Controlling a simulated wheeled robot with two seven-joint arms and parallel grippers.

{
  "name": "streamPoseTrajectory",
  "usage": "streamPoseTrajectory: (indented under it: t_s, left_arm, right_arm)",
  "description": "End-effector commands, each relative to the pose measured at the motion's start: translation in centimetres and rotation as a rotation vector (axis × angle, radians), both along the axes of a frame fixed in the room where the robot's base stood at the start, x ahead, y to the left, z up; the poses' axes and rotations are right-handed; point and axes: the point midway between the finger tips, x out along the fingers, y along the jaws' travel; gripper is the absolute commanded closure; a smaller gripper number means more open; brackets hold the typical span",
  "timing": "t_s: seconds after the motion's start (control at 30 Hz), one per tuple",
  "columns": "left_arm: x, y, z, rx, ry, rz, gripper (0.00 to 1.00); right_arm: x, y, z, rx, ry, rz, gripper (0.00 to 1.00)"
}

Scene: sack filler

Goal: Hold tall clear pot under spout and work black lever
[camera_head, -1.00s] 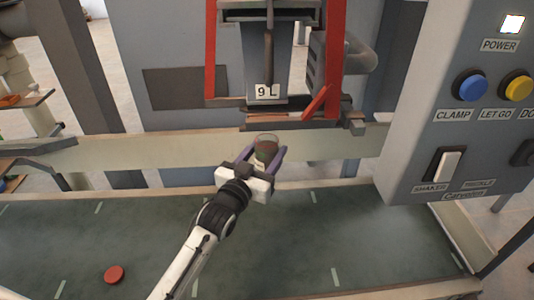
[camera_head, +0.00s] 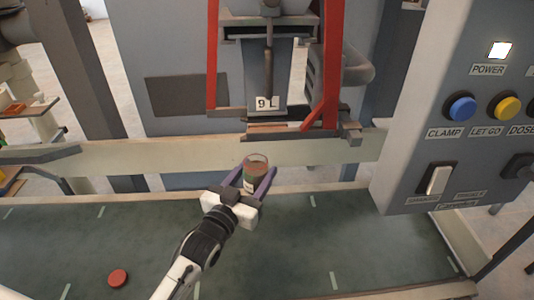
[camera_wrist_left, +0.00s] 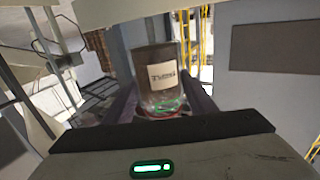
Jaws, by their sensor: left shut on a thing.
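The tall clear pot (camera_head: 256,168) is upright in my left gripper (camera_head: 252,178), whose purple fingers are shut on its sides. Reddish-brown contents show through its wall. In the left wrist view the pot (camera_wrist_left: 157,78) has a pale label, too blurred to read, and looks brown nearly to its rim. The spout (camera_head: 283,80), with a "9 L" tag, hangs between red posts above and beyond the pot, with a gap between them. A dark upright bar (camera_head: 268,60) in front of the spout looks like the black lever. No gripper touches it. My right gripper is out of view.
A control panel (camera_head: 405,150) with blue and yellow buttons and a white rocker switch stands at the right. A red disc (camera_head: 118,278) lies on the green belt (camera_head: 330,245). The belt is otherwise mostly clear. A pale rail (camera_head: 120,157) runs behind it.

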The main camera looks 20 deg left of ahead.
Motion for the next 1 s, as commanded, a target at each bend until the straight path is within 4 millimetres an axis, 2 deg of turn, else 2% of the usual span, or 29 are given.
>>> streamPoseTrajectory:
  t_s: [0.3,0.8,1.0]
  left_arm:
    - [-3.3,0.4,0.2,0.001,0.001,0.001,0.72]
    - [-8.1,0.8,0.0,0.0,0.0,0.0,0.72]
    - [-8.8,0.9,0.1,0.0,-0.001,0.0,0.72]
  right_arm:
    - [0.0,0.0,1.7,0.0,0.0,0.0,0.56]
    - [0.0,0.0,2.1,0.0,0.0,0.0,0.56]
    - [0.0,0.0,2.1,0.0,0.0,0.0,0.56]
